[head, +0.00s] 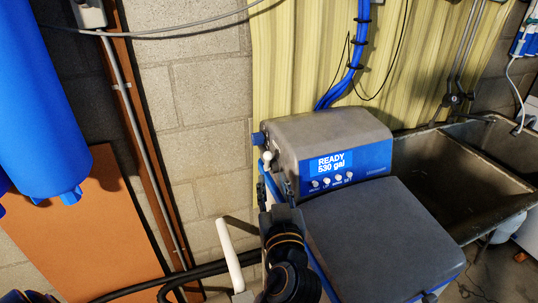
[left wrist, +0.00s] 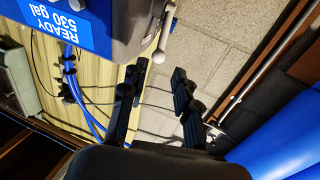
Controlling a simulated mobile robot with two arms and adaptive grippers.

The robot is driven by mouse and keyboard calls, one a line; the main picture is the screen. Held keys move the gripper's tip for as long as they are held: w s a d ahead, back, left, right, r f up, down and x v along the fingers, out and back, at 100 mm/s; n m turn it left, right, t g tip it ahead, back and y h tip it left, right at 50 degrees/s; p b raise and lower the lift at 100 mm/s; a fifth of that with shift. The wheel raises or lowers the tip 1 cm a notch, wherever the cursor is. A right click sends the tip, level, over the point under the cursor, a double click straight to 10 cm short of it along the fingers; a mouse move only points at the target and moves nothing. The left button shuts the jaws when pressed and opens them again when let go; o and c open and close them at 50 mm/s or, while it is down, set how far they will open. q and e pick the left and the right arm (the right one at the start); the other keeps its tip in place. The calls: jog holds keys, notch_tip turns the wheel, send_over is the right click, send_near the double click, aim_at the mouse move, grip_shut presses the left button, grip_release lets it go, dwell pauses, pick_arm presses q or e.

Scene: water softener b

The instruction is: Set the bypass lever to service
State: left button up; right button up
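The water softener (head: 330,135) has a grey and blue control head with a display reading "READY 530 gal". A lever with a pale ball end (head: 267,157) stands at the left side of the head; I take it as the bypass lever. In the left wrist view the lever's ball (left wrist: 158,57) and rod show beside the grey housing. My left gripper (head: 276,190) is open just below the lever in the head view. In the left wrist view its fingers (left wrist: 160,82) are apart with nothing between them, and the ball is just beyond their tips. My right gripper is not in view.
A grey lid (head: 385,240) covers the softener's tank. A sink (head: 440,170) stands at the right. A white pipe (head: 231,255) and black hoses run low at the left. A blue tank (head: 40,100) hangs at the far left. A block wall is behind.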

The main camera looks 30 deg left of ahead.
aim_at(268, 160)
pick_arm(q)
jog(key=p+x, duration=0.2)
jog(key=x, duration=0.8)
jog(key=shift+a+f+p, duration=0.1)
jog(key=shift+a+p, duration=0.05)
jog(key=shift+p, duration=0.15)
grip_shut()
